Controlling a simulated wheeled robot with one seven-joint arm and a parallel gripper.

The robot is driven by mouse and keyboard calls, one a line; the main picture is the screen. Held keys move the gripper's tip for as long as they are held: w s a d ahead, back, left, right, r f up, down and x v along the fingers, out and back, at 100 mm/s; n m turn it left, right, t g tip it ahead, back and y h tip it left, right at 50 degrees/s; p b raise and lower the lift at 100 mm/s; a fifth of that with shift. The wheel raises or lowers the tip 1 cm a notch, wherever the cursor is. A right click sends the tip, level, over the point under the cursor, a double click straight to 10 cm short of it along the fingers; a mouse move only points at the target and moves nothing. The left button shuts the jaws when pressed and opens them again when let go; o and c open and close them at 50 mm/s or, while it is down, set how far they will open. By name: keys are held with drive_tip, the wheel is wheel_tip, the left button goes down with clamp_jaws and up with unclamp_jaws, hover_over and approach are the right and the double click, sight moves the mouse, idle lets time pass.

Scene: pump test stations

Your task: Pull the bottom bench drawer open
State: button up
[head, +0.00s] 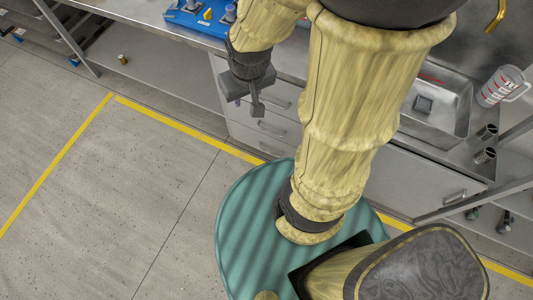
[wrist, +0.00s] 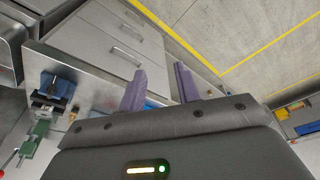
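The bench drawers form a grey stack under the bench top. The bottom drawer (head: 255,139) is the lowest front in the head view, partly behind my arm and base, and it looks closed. In the wrist view the stack is seen tilted and upside down, with the bottom drawer (wrist: 112,8) at the top edge. Bar handles show on the drawer fronts. My gripper (head: 248,105) hangs in front of the upper drawers, above the bottom one. In the wrist view its two purple fingers (wrist: 160,69) are apart with nothing between them.
A blue tray (head: 205,18) with small parts sits on the bench top. A sink (head: 435,108) and a measuring jug (head: 500,87) are at the right. Yellow floor tape (head: 180,125) runs before the bench. The floor at left is clear.

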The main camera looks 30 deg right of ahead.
drive_tip(key=w+f+t+h+b, duration=0.1)
drive_tip(key=w+f+h+b, duration=0.3)
drive_tip(key=f+b, duration=1.5)
drive_tip(key=w+a+f+n+h+b, duration=0.1)
drive_tip(key=w+f+h+b, duration=0.4)
drive_tip(key=f+b, duration=1.5)
drive_tip(key=w+f+n+t+h+b, duration=0.1)
drive_tip(key=w+f+h+b, duration=0.3)
drive_tip(key=f, duration=4.5)
drive_tip(key=h+b, duration=0.6)
drive_tip(key=b, duration=0.9)
drive_tip(key=shift+w+a+f+t+b, duration=0.2)
drive_tip(key=shift+w+a+t+b, duration=0.1)
drive_tip(key=shift+a+b, duration=0.1)
drive_tip(key=shift+d, duration=0.1)
drive_tip(key=p+x, duration=0.3)
drive_tip(key=x, duration=1.4)
drive_tip(key=shift+r, duration=0.35)
